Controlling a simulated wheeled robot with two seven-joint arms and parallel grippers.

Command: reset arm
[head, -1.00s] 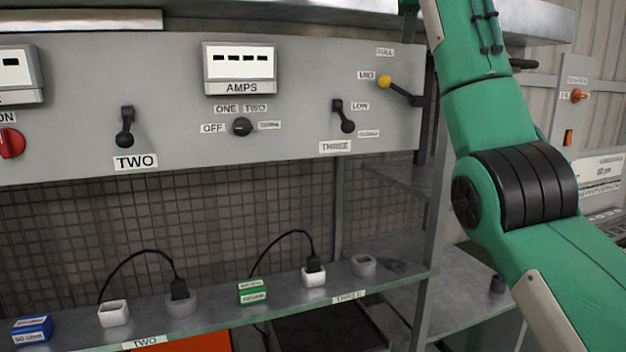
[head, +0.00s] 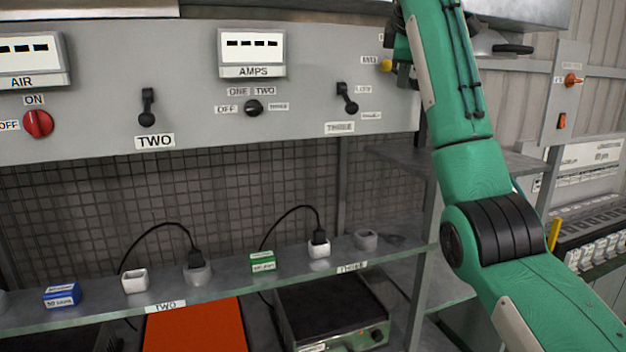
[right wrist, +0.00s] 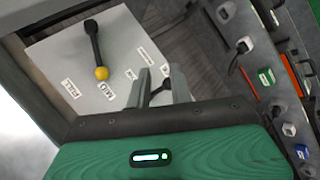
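The black lever with a yellow knob (head: 385,66) is on the right end of the grey control panel (head: 200,85), its knob by the MID label. In the right wrist view the lever (right wrist: 97,45) shows whole, with the FULL and MID labels below its knob. My right gripper (right wrist: 162,84) is open, its two grey fingers apart, to the right of the lever and not touching it there. A dark piece shows between the fingers; I cannot tell whether it is held. In the head view the right gripper (head: 401,68) overlaps the lever's shaft and hides it. My left gripper is not in view.
The panel also carries switch TWO (head: 147,108), switch THREE (head: 347,98), an AMPS dial (head: 254,107) and a red knob (head: 38,123). Below, a shelf (head: 225,288) holds plugs, sockets and a blue and a green block. A metal hood (head: 515,12) overhangs at the top right.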

